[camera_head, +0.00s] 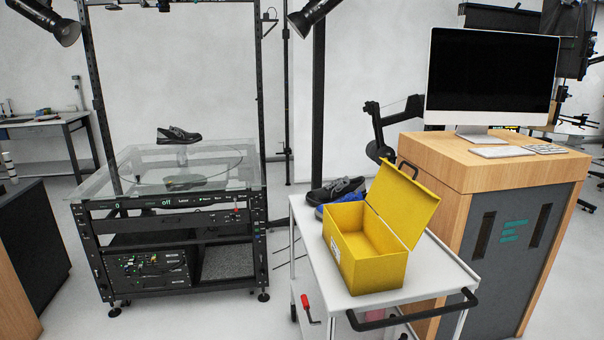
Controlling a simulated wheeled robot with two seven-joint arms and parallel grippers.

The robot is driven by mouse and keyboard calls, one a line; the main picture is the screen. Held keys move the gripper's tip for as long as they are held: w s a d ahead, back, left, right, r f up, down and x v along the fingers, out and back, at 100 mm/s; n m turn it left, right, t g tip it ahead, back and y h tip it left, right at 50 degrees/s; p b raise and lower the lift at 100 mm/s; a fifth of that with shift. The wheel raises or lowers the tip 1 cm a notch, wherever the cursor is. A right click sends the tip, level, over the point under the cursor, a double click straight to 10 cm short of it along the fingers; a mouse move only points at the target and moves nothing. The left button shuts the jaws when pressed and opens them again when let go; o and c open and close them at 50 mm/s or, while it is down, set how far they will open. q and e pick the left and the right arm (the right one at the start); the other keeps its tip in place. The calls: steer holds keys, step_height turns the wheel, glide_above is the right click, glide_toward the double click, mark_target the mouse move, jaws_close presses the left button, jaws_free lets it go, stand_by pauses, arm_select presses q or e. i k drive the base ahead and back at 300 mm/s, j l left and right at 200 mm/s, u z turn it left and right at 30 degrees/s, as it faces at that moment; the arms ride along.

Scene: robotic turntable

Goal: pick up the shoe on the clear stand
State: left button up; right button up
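A dark shoe (179,135) sits on top of a small clear stand (182,157) in the head view, left of centre. The stand is upright on the round glass turntable (218,165) of a black-framed glass table. The shoe's toe points to the right. Neither of my grippers shows in the head view, so nothing can be seen in them or near the shoe.
A white cart (425,270) at front right carries an open yellow box (366,247) and dark and blue shoes (336,191). A wooden desk (480,160) with a monitor (490,75) stands behind it. Black posts rise around the glass table. Floor shows between table and cart.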

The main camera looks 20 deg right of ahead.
mark_target(172, 135)
steer(key=z, duration=1.35)
steer(key=u, duration=1.35)
steer(key=i+j+u, duration=0.2)
steer(key=i, duration=0.35)
steer(key=i+j+u, duration=0.15)
steer(key=i, duration=0.4)
